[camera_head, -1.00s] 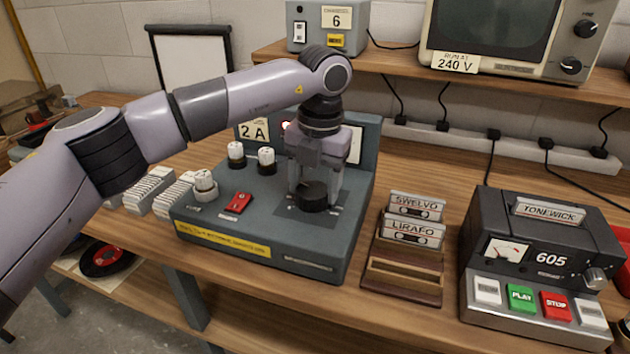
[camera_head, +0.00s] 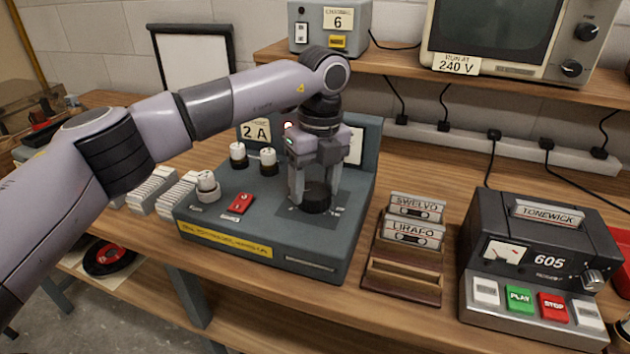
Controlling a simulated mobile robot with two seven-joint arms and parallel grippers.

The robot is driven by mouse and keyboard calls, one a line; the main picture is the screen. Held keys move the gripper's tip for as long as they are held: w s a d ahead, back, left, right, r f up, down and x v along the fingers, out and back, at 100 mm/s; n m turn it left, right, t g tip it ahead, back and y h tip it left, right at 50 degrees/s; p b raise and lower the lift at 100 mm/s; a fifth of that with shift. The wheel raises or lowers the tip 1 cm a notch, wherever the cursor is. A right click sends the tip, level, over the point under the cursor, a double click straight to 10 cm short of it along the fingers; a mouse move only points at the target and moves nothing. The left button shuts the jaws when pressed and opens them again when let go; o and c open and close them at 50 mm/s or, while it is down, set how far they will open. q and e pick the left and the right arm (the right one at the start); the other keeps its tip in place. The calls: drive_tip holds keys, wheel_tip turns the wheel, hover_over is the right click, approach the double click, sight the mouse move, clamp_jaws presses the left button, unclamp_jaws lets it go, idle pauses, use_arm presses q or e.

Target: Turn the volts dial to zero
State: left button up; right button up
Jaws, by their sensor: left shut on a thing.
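The volts dial is the black round knob (camera_head: 316,199) on top of a blue-grey bench unit (camera_head: 230,222) in the middle of the view. My left gripper (camera_head: 316,190) points down over it, with its fingers shut on either side of the knob. The gripper and arm cover the unit's back panel in part, and I cannot read the dial's pointer or scale. A red switch (camera_head: 239,204) and several white-topped parts (camera_head: 268,160) sit to the left of the dial on the same unit. My right gripper is not in view.
A wooden cassette rack (camera_head: 402,278) and a tape player (camera_head: 540,262) stand to the right of the unit. A television (camera_head: 500,40) stands on the raised shelf behind. White card stacks (camera_head: 155,190) lie at the left. Bare wooden bench shows between unit and rack.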

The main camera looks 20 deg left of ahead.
sight(316, 188)
use_arm(q)
drive_tip(key=shift+n, duration=0.7)
drive_tip(key=o, duration=1.1)
drive_tip(key=shift+c, duration=0.2)
drive_tip(key=r, duration=0.7)
drive_tip(key=shift+w+d+r, duration=0.1)
drive_tip(key=shift+w+d, duration=0.05)
drive_tip(key=shift+w, duration=0.05)
